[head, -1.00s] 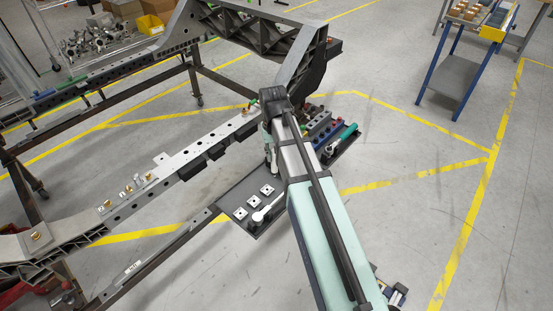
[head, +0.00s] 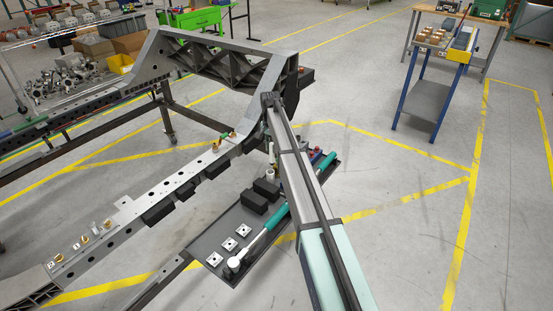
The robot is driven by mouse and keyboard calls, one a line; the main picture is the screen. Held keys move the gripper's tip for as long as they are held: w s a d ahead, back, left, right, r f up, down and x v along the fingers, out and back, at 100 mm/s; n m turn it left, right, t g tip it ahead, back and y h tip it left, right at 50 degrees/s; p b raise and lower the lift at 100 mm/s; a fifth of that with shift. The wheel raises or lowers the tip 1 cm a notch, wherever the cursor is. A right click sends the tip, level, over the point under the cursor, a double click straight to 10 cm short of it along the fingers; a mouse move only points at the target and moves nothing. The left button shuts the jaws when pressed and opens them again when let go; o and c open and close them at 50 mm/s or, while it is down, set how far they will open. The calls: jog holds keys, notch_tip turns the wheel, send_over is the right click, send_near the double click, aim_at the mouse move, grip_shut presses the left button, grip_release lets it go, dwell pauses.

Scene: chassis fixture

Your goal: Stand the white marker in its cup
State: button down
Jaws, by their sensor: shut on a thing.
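My arm reaches up from the lower right, and its end is over the far part of the dark tray (head: 212,244). My gripper (head: 271,154) hangs below the arm's end and is mostly hidden behind it. It is shut, with a small pale piece showing at its tips that looks like the white marker; its outline is too small to make out. A short white cylinder (head: 270,174) stands on the tray just below the gripper. I cannot tell whether it is the cup, or whether the gripper touches it.
On the tray are black blocks (head: 253,201), several square plates (head: 228,244) and a green-handled wrench (head: 262,240). A second green-handled tool (head: 325,162) lies at the far right end. The chassis rail (head: 130,212) with brass fittings runs along the left. The floor right of the arm is clear.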

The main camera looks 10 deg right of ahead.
jog(key=w+f+m+b, duration=0.1)
jog(key=w+f+b, duration=0.1)
jog(key=w+f, duration=0.3)
jog(key=shift+f+m+b, duration=0.3)
jog(key=shift+f+b, duration=0.05)
jog(key=shift+f, duration=0.4)
jog(key=shift+w+p, duration=0.1)
jog(key=shift+p, duration=0.25)
dwell(0.6)
jog(key=shift+f, duration=0.15)
dwell(0.3)
notch_tip(320, 180, down, 6)
jog(key=b, duration=0.1)
dwell(1.1)
jog(key=c, duration=0.9)
grip_release()
